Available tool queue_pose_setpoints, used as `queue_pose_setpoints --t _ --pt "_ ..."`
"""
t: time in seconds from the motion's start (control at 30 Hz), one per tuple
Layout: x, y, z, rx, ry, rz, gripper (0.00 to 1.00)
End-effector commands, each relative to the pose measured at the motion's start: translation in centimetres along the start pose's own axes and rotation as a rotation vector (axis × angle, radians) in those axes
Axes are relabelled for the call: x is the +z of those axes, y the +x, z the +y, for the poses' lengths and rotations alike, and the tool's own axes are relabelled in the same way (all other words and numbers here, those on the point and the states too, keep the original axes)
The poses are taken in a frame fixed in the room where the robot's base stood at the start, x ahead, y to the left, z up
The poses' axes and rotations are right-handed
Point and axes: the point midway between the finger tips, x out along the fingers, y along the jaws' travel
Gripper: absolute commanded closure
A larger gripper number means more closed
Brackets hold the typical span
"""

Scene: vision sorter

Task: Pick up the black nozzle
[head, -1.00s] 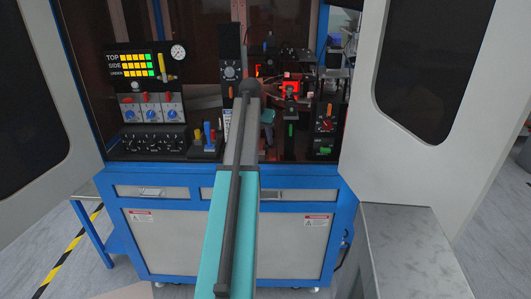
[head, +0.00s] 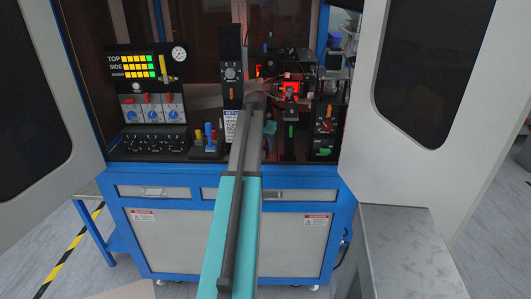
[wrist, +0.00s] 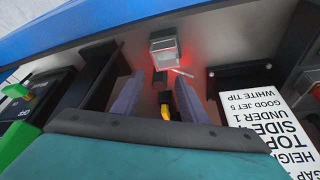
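In the wrist view my gripper (wrist: 159,80) is open, its two grey-purple fingers apart. A small dark piece (wrist: 160,77), which may be the black nozzle, shows in the gap near the fingertips. A black and yellow part (wrist: 165,110) lies nearer the camera between the fingers. I cannot tell whether either finger touches these parts. In the head view my arm reaches into the machine and hides the gripper and the nozzle.
A clear, red-lit block (wrist: 165,46) and a thin pale rod lie beyond the fingertips. A white printed label (wrist: 270,125) and black bracket stand right. In the head view, a control panel (head: 145,80) is left and a dark dial post (head: 231,75) stands close to my arm.

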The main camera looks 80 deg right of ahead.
Motion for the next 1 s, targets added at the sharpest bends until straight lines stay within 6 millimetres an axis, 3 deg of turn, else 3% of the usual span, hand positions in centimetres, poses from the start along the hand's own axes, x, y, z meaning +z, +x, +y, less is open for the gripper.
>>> queue_pose_setpoints --t 0.4,0.63,1.0 --pt "-0.03 -0.03 0.07 0.001 0.001 0.0 0.62" --pt "-0.03 -0.03 0.1 0.001 0.001 0.0 1.0" --pt "-0.14 -0.2 0.11 0.001 0.001 0.0 1.0"
